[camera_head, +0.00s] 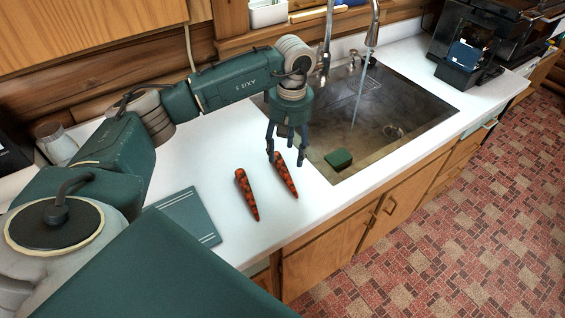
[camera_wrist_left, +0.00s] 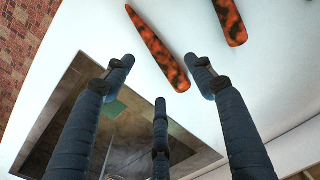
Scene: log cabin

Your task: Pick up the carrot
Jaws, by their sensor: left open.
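Two mottled orange and dark carrots lie side by side on the white counter. The left carrot (camera_head: 246,194) lies nearer the teal mat, and the right carrot (camera_head: 286,175) lies closer to the sink. My left gripper (camera_head: 287,160) is open and points down, over the far end of the right carrot. In the left wrist view, the right carrot (camera_wrist_left: 158,48) extends between the spread fingers of the gripper (camera_wrist_left: 160,80), with nothing held. The other carrot (camera_wrist_left: 230,20) is at the top right there, outside the fingers. My right gripper is not in view.
The sink (camera_head: 385,115) with running water lies just right of the carrots, with a green sponge (camera_head: 338,159) at its near corner. A teal mat (camera_head: 185,217) lies left of the carrots. A dark machine (camera_head: 470,50) stands at the back right. Counter in front of the carrots is clear.

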